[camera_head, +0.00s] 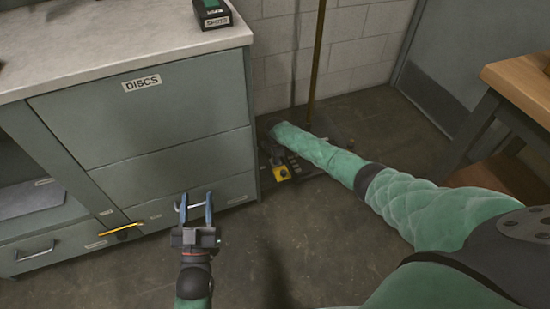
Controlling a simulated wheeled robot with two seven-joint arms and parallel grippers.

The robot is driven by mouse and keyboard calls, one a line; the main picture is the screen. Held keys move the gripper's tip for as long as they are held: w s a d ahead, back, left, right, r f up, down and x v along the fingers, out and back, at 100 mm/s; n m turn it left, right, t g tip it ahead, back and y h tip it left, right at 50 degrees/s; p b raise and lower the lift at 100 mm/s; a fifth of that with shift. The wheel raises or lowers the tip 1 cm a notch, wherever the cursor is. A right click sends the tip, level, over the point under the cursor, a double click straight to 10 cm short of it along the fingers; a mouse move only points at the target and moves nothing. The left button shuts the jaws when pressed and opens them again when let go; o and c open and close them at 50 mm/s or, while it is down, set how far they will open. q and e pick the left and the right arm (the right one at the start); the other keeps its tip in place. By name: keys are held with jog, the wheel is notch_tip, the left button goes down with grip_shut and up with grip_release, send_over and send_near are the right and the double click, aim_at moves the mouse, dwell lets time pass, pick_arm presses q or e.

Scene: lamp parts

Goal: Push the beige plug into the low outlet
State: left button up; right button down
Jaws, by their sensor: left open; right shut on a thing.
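My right arm reaches down to the floor beside the cabinet, near the foot of the wall. My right gripper (270,152) is small and dark there, partly hidden by its own arm. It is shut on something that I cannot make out. I cannot make out the beige plug or the low outlet in this view; the area around the gripper is dark and partly covered by the arm. My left gripper (195,208) is open and empty, in front of the cabinet's lower drawers.
A grey cabinet (150,115) labelled DISCS stands at the left, with a dark box (212,14) on top. A yellow part (282,173) shows on dark gear by the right gripper. A pole (317,60) stands against the wall. A wooden table (522,88) is at the right.

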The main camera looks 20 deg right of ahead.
dwell(0.3)
jog(key=c, duration=1.2)
grip_release()
jog(key=shift+f, duration=0.1)
jog(key=shift+o, duration=0.2)
jog(key=shift+r+p, duration=1)
jog(key=shift+r, duration=2.95)
